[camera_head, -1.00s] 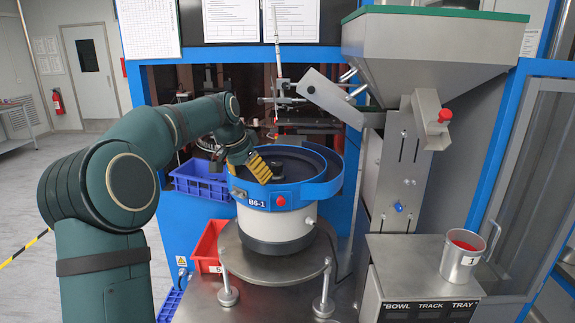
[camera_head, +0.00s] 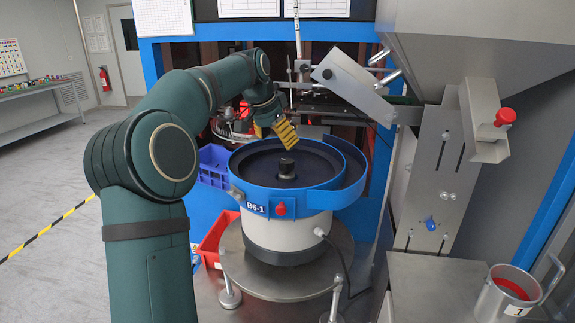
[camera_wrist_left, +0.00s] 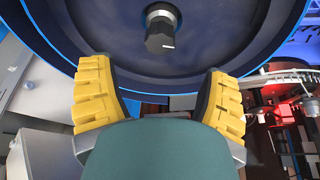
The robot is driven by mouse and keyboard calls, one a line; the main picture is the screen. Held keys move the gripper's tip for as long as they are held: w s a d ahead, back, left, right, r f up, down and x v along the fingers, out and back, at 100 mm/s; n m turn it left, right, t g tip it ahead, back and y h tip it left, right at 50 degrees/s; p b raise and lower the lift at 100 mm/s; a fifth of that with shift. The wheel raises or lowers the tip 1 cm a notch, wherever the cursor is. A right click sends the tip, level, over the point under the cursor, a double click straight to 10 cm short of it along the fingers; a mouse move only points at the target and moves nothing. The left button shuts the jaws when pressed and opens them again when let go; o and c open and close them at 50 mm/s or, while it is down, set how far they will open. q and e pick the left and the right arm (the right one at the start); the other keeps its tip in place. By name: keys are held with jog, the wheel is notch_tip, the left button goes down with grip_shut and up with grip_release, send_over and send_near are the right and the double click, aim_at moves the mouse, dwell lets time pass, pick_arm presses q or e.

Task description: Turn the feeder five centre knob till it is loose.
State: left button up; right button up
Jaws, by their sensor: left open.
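The bowl feeder (camera_head: 312,197) is a blue-rimmed round bowl on a white base, labelled B6-1. Its black centre knob (camera_head: 287,170) stands upright in the middle of the dark bowl floor. It also shows at the top of the left wrist view (camera_wrist_left: 161,28). My left gripper (camera_head: 284,132) has yellow ridged fingers and hangs above the back part of the bowl, higher than the knob and apart from it. In the left wrist view its fingers (camera_wrist_left: 158,70) are spread wide with nothing between them. My right gripper is not in view.
A grey hopper (camera_head: 460,45) and its chute (camera_head: 350,85) stand at the right. A red bin (camera_head: 212,243) and a blue crate (camera_head: 213,165) sit left of the feeder. A metal mug (camera_head: 505,295) is at the lower right. A metal round plate (camera_head: 290,278) carries the feeder.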

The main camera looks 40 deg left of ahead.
aim_at(286, 161)
pick_arm(q)
jog(key=b+x, duration=0.1)
jog(key=x, duration=0.7)
jog(key=shift+w+f, duration=0.15)
jog(key=shift+f, duration=0.05)
jog(key=c, duration=1.3)
